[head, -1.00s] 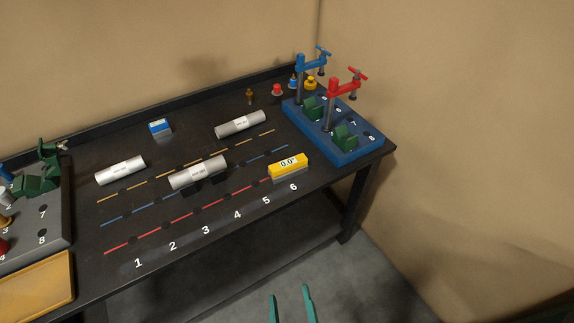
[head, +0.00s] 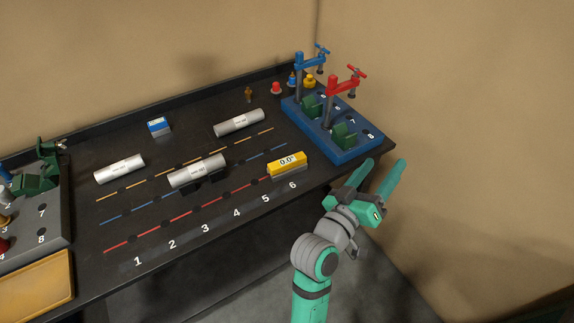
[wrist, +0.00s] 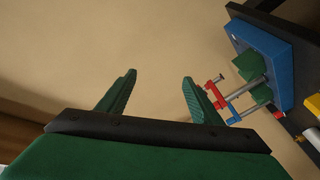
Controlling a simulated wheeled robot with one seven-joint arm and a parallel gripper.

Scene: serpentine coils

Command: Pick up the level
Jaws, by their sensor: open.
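The level (head: 287,163) is a yellow block with a "0.0°" display. It lies on the dark table near the front edge, by the numbers 5 and 6. My gripper (head: 380,172) is open and empty, off the table's right front corner, to the right of the level and apart from it. In the wrist view my gripper's two green fingers (wrist: 158,84) are spread with only the wall between them. A yellow edge (wrist: 312,138) shows at the right border of the wrist view; I cannot tell if it is the level.
A blue base (head: 340,150) with red and blue clamps stands at the table's right end; it also shows in the wrist view (wrist: 270,55). Metal cylinders (head: 197,171) lie left of the level. A small blue box (head: 158,126) stands behind. A grey board and yellow tray (head: 35,285) are at left.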

